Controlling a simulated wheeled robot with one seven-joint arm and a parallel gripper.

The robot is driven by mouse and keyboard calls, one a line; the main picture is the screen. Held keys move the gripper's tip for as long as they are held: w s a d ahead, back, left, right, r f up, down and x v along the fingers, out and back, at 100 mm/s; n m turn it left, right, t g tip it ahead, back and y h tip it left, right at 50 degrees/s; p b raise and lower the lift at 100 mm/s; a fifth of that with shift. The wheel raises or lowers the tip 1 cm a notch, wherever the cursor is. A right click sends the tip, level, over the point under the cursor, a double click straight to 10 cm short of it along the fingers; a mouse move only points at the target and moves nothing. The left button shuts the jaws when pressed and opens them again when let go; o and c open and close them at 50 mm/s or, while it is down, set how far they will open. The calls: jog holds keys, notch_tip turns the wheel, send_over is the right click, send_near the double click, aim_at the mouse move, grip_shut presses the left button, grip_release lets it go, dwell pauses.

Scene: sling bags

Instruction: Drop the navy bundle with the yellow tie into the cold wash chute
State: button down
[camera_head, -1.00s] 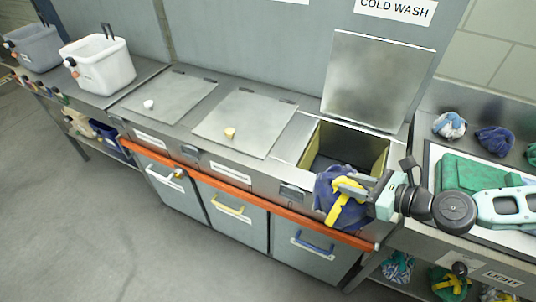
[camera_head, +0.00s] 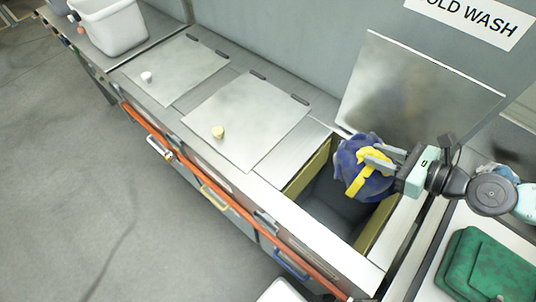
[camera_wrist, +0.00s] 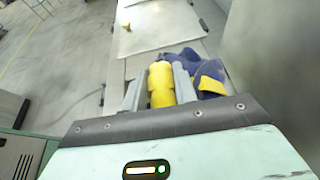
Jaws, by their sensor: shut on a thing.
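The navy bundle with the yellow tie (camera_head: 352,160) hangs from my gripper (camera_head: 378,160) over the right part of the open cold wash chute (camera_head: 318,182). My gripper is shut on the bundle's yellow tie; in the wrist view the tie (camera_wrist: 161,85) sits between the two fingers and navy cloth (camera_wrist: 205,68) shows beside it. The chute is a square opening with yellowish inner walls and a dark inside. Its lid (camera_head: 410,95) stands raised behind it, under the cold wash sign (camera_head: 470,18). The bundle hides part of the opening.
Two shut lids, one with a yellow knob (camera_head: 218,132) and one with a white knob (camera_head: 147,77), lie left of the chute. An orange rail (camera_head: 150,125) runs along the front.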

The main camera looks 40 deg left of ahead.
aim_at(373, 169)
jog(key=shift+f+b, duration=1.75)
jog(key=shift+f, duration=0.9)
jog(key=c, duration=1)
grip_release()
jog(key=shift+c, duration=0.2)
jog(key=shift+d+r+b, duration=0.15)
jog(key=shift+d+b, duration=0.15)
jog(key=shift+d, duration=0.3)
jog(key=b+v, duration=0.4)
jog(key=v, duration=1.2)
jog(key=shift+d+r, duration=0.1)
